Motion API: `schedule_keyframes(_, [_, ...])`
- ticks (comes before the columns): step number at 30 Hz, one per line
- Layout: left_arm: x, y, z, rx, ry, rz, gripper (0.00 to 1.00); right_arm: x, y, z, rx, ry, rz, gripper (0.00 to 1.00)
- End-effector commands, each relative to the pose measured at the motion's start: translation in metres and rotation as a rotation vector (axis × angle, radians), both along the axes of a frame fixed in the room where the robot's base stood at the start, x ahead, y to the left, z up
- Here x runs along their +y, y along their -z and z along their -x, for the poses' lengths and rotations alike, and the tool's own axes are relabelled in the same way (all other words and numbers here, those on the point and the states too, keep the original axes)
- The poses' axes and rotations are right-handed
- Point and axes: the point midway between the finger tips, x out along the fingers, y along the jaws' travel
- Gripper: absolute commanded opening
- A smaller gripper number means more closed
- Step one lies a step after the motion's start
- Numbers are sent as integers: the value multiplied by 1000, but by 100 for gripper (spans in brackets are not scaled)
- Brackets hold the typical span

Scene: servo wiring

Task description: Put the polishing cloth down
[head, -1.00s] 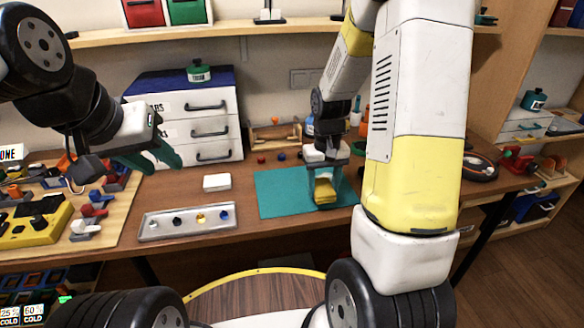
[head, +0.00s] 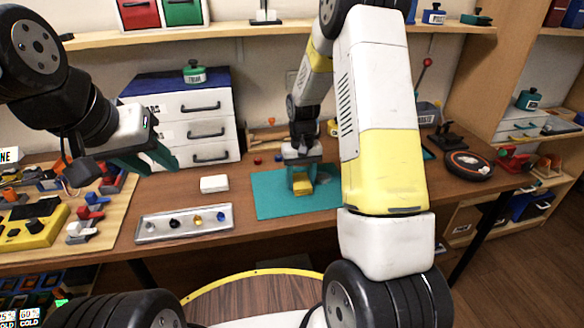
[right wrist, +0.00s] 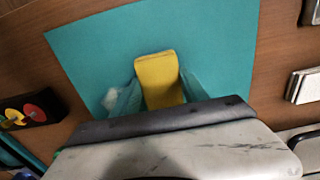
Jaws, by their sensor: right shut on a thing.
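The yellow polishing cloth (head: 303,187) is between the teal fingers of my right gripper (head: 301,178), over the teal mat (head: 270,199). In the right wrist view the cloth (right wrist: 158,78) is a yellow block shape between the two fingers, with the mat (right wrist: 95,50) behind it. My right gripper is shut on it. I cannot tell whether the cloth touches the mat. My left gripper (head: 152,160) hangs over the left of the table, away from the cloth. Its teal fingers are seen from the side, so their opening is unclear.
A grey tray (head: 147,229) with several small coloured parts lies left of the mat. A white drawer unit (head: 172,128) stands at the back. A wooden board (head: 110,225) with parts is at far left. The mat's left part is clear.

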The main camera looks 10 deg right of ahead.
Motion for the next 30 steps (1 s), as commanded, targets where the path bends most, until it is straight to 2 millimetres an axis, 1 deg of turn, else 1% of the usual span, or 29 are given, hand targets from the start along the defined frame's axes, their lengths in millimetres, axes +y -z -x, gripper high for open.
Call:
schedule_keyframes(6, [0, 0, 0, 0, 0, 0, 36, 0, 4, 0, 2, 0, 0, 13])
schedule_keyframes(7, [0, 0, 0, 0, 0, 0, 36, 0, 3, 0, 1, 0, 0, 58])
schedule_keyframes(9, [0, 0, 0, 0, 0, 0, 36, 0, 3, 0, 1, 0, 0, 71])
schedule_keyframes(10, [0, 0, 0, 0, 0, 0, 36, 0, 3, 0, 1, 0, 0, 74])
schedule_keyframes(18, [0, 0, 0, 0, 0, 0, 36, 0, 3, 0, 1, 0, 0, 74])
schedule_keyframes(22, [0, 0, 0, 0, 0, 0, 36, 0, -4, 0, -1, 0, 0, 74])
schedule_keyframes(26, [0, 0, 0, 0, 0, 0, 36, 0, -25, -1, -3, 0, 0, 74])
schedule_keyframes(30, [0, 0, 0, 0, 0, 0, 36, 0, -57, -1, -5, 0, 0, 74])
